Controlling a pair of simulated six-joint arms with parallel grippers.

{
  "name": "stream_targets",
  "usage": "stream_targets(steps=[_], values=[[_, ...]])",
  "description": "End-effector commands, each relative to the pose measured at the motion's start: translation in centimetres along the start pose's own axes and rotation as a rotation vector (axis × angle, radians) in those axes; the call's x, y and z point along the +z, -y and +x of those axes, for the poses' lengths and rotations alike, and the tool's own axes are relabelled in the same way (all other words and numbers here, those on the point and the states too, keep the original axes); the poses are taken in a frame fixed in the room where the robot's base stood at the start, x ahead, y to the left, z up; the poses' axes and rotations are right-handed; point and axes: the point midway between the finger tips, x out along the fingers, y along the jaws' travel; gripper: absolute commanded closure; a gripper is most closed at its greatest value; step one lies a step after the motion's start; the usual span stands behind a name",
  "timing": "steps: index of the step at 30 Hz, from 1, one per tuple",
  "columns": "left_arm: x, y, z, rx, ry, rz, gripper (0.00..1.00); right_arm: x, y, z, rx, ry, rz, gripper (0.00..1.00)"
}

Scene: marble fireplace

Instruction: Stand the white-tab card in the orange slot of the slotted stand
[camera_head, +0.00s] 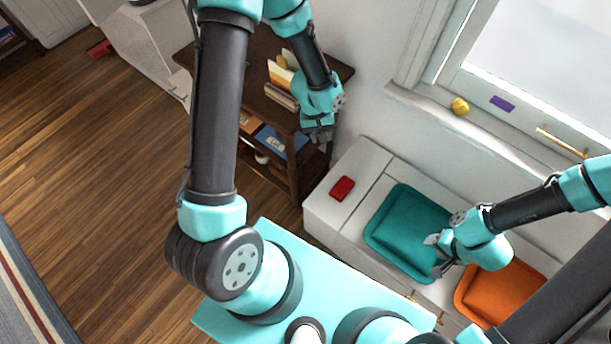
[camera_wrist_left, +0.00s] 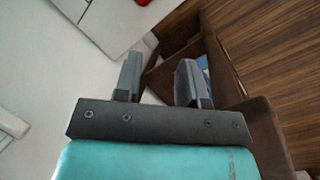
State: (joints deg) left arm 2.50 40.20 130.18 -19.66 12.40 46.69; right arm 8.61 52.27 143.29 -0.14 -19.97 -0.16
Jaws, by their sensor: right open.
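A small cluster of upright cream and yellow pieces (camera_head: 281,77), possibly cards in the slotted stand, is on top of the dark wooden shelf unit. My left arm partly covers it. I cannot make out a white-tab card or an orange slot. My left gripper (camera_head: 318,136) is at the shelf unit's right front edge, beside the cluster; in the left wrist view (camera_wrist_left: 160,82) its fingers are apart with nothing between them. My right gripper (camera_head: 438,254) is open and empty over the right side of the teal tray.
The shelf unit (camera_head: 340,72) has blue and orange flat items (camera_head: 269,139) on a lower level. A white cabinet holds a red block (camera_head: 342,188), the teal tray (camera_head: 381,215) and an orange tray (camera_head: 498,290). A yellow object (camera_head: 460,106) and purple piece (camera_head: 502,103) are on the windowsill.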

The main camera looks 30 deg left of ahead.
Motion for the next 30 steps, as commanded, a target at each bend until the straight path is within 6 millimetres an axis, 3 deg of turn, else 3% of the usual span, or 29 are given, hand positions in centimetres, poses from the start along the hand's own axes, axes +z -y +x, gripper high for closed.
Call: stream_targets(steps=[1, 6, 13, 19, 30], values=[[1.0, 0.6, 1.4, 0.02, 0.01, 0.032, 0.63, 0.0, 0.0, 0.0, 0.0, 0.0, 0.0, 0.57], [3.7, 2.4, 5.0, 0.08, 0.002, 0.147, 0.63, 0.0, 0.0, 0.0, 0.0, 0.0, 0.0, 0.57], [7.2, 5.2, 8.4, 0.107, -0.048, 0.288, 0.63, 0.0, 0.0, 0.0, 0.0, 0.0, 0.0, 0.57], [8.7, 6.8, 9.6, 0.096, -0.086, 0.365, 0.63, 0.0, 0.0, 0.0, 0.0, 0.0, 0.0, 0.57], [8.8, 6.9, 9.7, 0.095, -0.091, 0.374, 0.63, 0.0, 0.0, 0.0, 0.0, 0.0, 0.0, 0.57]])
